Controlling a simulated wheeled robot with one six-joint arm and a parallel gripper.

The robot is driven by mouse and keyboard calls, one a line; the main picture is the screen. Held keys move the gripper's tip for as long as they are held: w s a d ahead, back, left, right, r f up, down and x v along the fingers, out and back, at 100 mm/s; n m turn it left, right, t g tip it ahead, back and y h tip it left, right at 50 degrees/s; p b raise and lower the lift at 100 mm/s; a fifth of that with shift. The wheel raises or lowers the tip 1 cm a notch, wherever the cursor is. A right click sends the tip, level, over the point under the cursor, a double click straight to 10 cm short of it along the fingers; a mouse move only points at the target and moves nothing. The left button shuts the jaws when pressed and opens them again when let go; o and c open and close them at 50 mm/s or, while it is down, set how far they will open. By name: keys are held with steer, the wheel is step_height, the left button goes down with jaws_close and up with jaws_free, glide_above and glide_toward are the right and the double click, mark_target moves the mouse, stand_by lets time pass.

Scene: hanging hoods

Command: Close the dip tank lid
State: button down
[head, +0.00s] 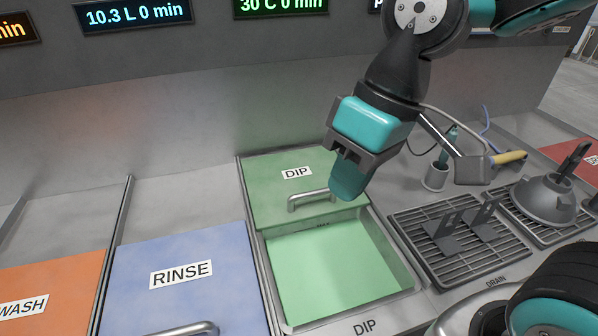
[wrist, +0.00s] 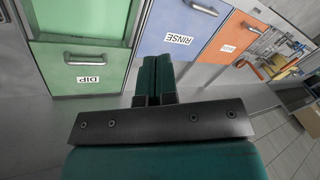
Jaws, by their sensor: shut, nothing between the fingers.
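The green dip tank lid (head: 270,175), labelled DIP, covers only the back part of the dip tank. The front part is open and shows the pale green inside of the tank (head: 335,265). A silver bar handle (head: 308,200) sits near the lid's front edge. My gripper (head: 348,190) is shut and empty, pointing down at the right end of the handle; contact cannot be told from the head view. In the wrist view the lid (wrist: 85,100) and its handle (wrist: 85,60) lie left of my gripper's closed fingers (wrist: 154,75), with a gap between.
The blue RINSE lid (head: 185,275) and orange WASH lid (head: 50,290) are at left. A slotted drain grate (head: 455,265) with upright holders and a grey cone fixture (head: 545,200) are at right. A cup (head: 435,178) stands behind the grate. A wall with displays (head: 135,14) rises behind.

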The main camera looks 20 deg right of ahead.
steer(key=w+d+f+m+g+h, duration=0.15)
steer(key=w+f, duration=0.25)
steer(key=w, duration=1.1)
steer(key=w+f+m+g+h, duration=0.1)
steer(key=w+f+m, duration=0.2)
steer(key=w, duration=1.2)
steer(key=w+d+f+m+h, duration=0.15)
steer(key=w+d+f, duration=0.25)
steer(key=w+f, duration=0.4)
steer(key=shift+m+g, duration=0.3)
steer(key=shift+g, duration=0.05)
steer(key=b+x, duration=0.1)
steer(key=x, duration=0.2)
steer(key=b+x, duration=0.1)
steer(key=x, duration=0.3)
steer(key=s+x, duration=0.1)
steer(key=x, duration=0.3)
steer(key=shift+a+r+b, duration=0.2)
steer(key=shift+b, duration=0.2)
steer(key=s, duration=0.1)
steer(key=s+p, duration=0.1)
steer(key=shift+s+f, duration=0.4)
steer(key=shift+s+f+p, duration=0.3)
steer(key=shift+s+p, duration=0.05)
steer(key=shift+s, duration=0.25)
